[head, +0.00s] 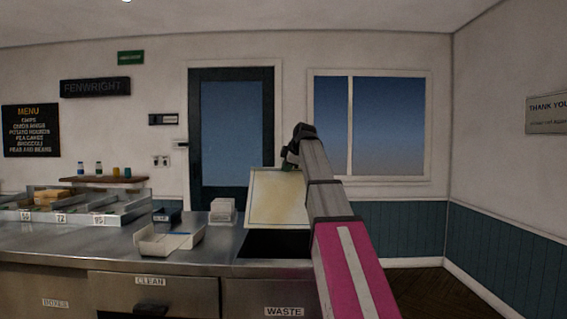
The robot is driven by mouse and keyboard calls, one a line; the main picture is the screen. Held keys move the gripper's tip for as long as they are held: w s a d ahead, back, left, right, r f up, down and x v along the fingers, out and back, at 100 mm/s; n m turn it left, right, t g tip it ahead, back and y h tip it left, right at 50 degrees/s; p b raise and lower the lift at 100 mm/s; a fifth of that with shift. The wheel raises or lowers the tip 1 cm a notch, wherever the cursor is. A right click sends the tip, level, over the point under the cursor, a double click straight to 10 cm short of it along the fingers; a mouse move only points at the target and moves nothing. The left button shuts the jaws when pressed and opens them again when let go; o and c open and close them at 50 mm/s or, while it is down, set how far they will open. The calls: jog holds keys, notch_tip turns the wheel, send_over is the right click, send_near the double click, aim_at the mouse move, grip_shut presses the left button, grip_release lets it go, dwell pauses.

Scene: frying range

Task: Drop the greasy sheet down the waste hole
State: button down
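The greasy sheet (277,198) is a pale, yellow-stained square with a light border. It hangs upright from my gripper (289,164), which grips it near its top right edge; the fingertips are small and dark here. The waste hole (272,245) is a dark opening in the steel counter top, above the WASTE label (284,311). The sheet's lower edge is over the far part of the hole in this view. My arm covers the right side of the hole.
On the counter (110,245), an open card box (168,239) stands left of the hole, with a stack of pale sheets or boxes (222,210) behind it. Food trays (75,208) stand at the far left. Floor (420,290) shows right of my arm.

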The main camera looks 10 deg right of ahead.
jog(key=shift+f, duration=5.95)
jog(key=c, duration=1.2)
grip_release()
jog(key=shift+c, duration=0.2)
jog(key=v, duration=1)
jog(key=shift+s+d+r, duration=0.2)
jog(key=shift+r, duration=0.15)
jog(key=shift+s, duration=0.1)
